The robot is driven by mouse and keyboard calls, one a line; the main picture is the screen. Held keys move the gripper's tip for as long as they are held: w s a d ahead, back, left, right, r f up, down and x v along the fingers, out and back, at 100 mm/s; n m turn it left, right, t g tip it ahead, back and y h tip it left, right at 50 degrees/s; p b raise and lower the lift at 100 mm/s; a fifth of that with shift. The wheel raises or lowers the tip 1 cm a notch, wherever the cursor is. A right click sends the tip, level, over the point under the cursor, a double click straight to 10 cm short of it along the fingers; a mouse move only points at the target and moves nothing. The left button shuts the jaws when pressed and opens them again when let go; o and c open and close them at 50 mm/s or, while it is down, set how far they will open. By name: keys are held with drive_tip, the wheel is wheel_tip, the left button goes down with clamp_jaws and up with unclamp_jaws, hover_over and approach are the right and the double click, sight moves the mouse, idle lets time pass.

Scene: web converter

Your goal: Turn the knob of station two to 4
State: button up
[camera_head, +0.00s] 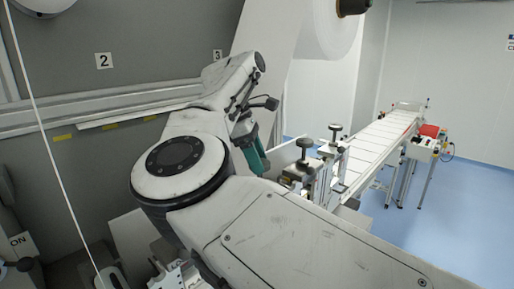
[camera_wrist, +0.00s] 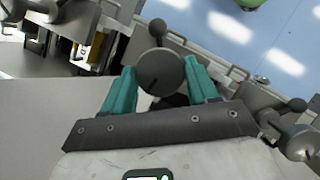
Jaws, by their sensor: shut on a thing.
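My gripper (camera_wrist: 160,70) has teal fingers on both sides of a round grey knob (camera_wrist: 158,72) in the wrist view. The knob has a short dark mark near its lower edge, and a small ball-ended lever rises just beyond it. My gripper is shut on the knob. In the head view the gripper (camera_head: 257,160) points down beside the machine, and the knob it holds is hidden. The sign for station two (camera_head: 104,61) is on the grey wall at upper left. No number scale is readable around the knob.
A second knob with a ball-ended lever (camera_wrist: 297,142) is at right in the wrist view. In the head view, two black-topped clamp posts (camera_head: 305,146) (camera_head: 335,130) stand just right of my gripper. A long white conveyor (camera_head: 385,140) runs back right over open blue floor (camera_head: 460,210).

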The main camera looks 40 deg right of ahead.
drive_tip(key=m, duration=0.2)
drive_tip(key=m+y+p, duration=0.1)
drive_tip(key=m, duration=0.1)
drive_tip(key=shift+d+m+g+y, duration=0.15)
drive_tip(key=shift+m+g+y, duration=0.15)
drive_tip(key=shift+m+g, duration=0.1)
drive_tip(key=m+y, duration=0.2)
drive_tip(key=m, duration=0.3)
drive_tip(key=shift+d, duration=0.15)
drive_tip(key=shift+w, duration=0.1)
drive_tip(key=o, duration=1.1)
drive_tip(key=shift+c, duration=0.2)
